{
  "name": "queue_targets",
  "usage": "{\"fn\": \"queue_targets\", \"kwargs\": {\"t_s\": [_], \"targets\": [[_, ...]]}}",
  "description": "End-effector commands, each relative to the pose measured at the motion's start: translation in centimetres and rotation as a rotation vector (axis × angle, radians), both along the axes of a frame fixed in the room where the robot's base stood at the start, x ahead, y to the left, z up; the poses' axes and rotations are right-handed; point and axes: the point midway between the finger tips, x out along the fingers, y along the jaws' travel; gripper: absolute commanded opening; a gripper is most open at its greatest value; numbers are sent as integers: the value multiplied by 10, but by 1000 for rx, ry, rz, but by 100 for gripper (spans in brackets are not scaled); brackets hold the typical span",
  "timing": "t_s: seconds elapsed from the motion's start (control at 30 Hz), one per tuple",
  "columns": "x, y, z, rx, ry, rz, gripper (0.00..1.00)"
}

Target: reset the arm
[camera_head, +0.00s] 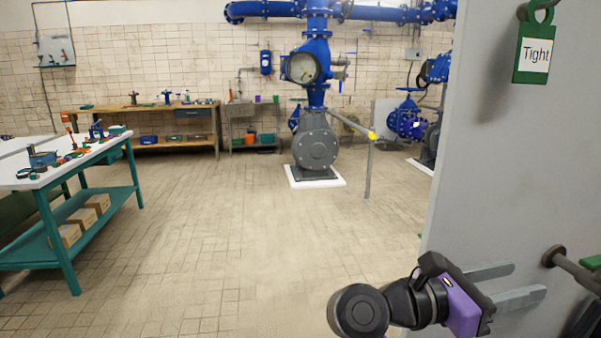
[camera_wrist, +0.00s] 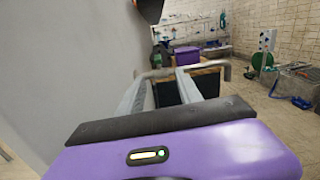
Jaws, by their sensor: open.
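My arm reaches in at the lower right of the head view, with a purple wrist housing and my gripper (camera_head: 515,283) at its end. Its two flat grey fingers are parallel with a gap between them, and nothing is between them. They point right, in front of the grey panel (camera_head: 505,170). In the wrist view my gripper (camera_wrist: 165,90) shows the same two fingers extending forward from the purple housing, open. A bent grey bar (camera_wrist: 222,66) lies just past the fingertips; whether it touches them I cannot tell.
A green tag reading "Tight" (camera_head: 534,53) hangs on the panel. A dark rod (camera_head: 580,270) juts from the panel near my gripper. A white-topped workbench (camera_head: 40,182) stands left; a wooden bench (camera_head: 140,109) and blue pump pipes (camera_head: 317,25) are behind. The tiled floor (camera_head: 230,230) is clear.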

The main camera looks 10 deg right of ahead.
Motion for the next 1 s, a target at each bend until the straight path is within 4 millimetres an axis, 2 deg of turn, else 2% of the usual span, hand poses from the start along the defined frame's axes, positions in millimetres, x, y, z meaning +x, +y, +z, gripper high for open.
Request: {"fn": "queue_targets", "kwargs": {"t_s": [0.37, 0.57, 0.77, 1.0], "targets": [[-28, -5, -2, -179, 155, 2, 42], [-55, -3, -2, -354, 325, 4, 42], [-91, 14, 1, -627, 606, 14, 42], [-126, 50, -3, -964, 978, 36, 42]]}}
